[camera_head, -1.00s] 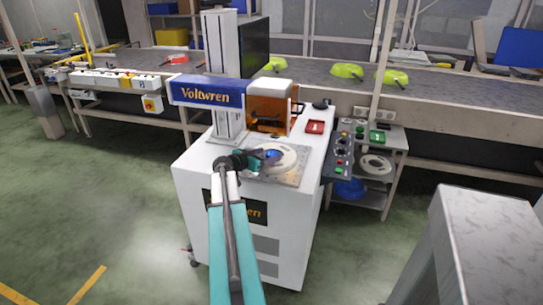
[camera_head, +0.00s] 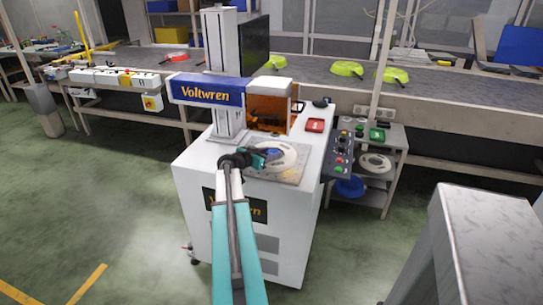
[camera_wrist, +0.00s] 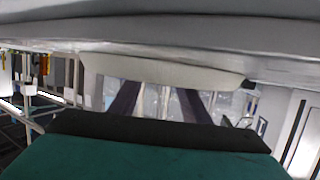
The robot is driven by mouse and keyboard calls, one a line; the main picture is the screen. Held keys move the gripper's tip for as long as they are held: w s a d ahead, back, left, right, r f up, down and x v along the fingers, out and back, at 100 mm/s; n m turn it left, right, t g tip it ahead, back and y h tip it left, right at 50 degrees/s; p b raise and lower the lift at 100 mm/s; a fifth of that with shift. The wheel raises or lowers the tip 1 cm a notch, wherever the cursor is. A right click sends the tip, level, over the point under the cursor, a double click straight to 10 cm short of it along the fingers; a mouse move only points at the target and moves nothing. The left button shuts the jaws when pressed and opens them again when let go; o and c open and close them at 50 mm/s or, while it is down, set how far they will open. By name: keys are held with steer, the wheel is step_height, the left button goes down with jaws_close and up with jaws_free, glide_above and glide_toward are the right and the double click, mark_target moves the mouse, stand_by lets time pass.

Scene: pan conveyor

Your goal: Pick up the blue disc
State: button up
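A blue round disc (camera_head: 350,187) lies on the low shelf right of the white Voltwren machine in the head view. A white ring-shaped disc (camera_head: 286,152) lies on the machine's grey plate, with a small blue part near its middle; I cannot tell whether that part belongs to the disc or my gripper. My gripper (camera_head: 272,155) is over this white disc, small and partly hidden by my arm. In the wrist view, my two dark fingers (camera_wrist: 160,102) stand apart with a visible gap. Their tips are near or against a pale rounded rim (camera_wrist: 165,67); contact is unclear.
The machine's upright column (camera_head: 222,70) and blue-fronted head (camera_head: 205,91) stand just behind my gripper. A control panel (camera_head: 342,152) is at its right. Another white ring (camera_head: 376,164) sits on the side shelf. Yellow-green pans (camera_head: 346,68) lie on the long bench behind.

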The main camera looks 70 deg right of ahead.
steer(key=c, duration=0.3)
steer(key=shift+r, duration=0.1)
steer(key=shift+r+b, duration=0.4)
steer(key=shift+r, duration=1.05)
steer(key=s+a, duration=0.2)
steer(key=a, duration=0.1)
steer(key=s+a+r+b, duration=0.1)
steer(key=s+a, duration=0.2)
steer(key=a, duration=0.1)
steer(key=s+a+b, duration=0.1)
steer(key=s+a, duration=0.2)
steer(key=shift+s+a+r, duration=0.15)
steer(key=shift+s+r, duration=0.1)
steer(key=shift+r, duration=0.15)
steer(key=shift+r+p, duration=0.2)
steer(key=shift+p, duration=0.1)
steer(key=shift+s+p, duration=0.1)
steer(key=shift+p, duration=0.55)
steer(key=shift+s+a+r+p, duration=0.1)
steer(key=shift+s+a+p, duration=0.15)
steer(key=shift+p, duration=0.95)
steer(key=a+p, duration=0.1)
steer(key=p, duration=0.3)
steer(key=shift+s, duration=0.3)
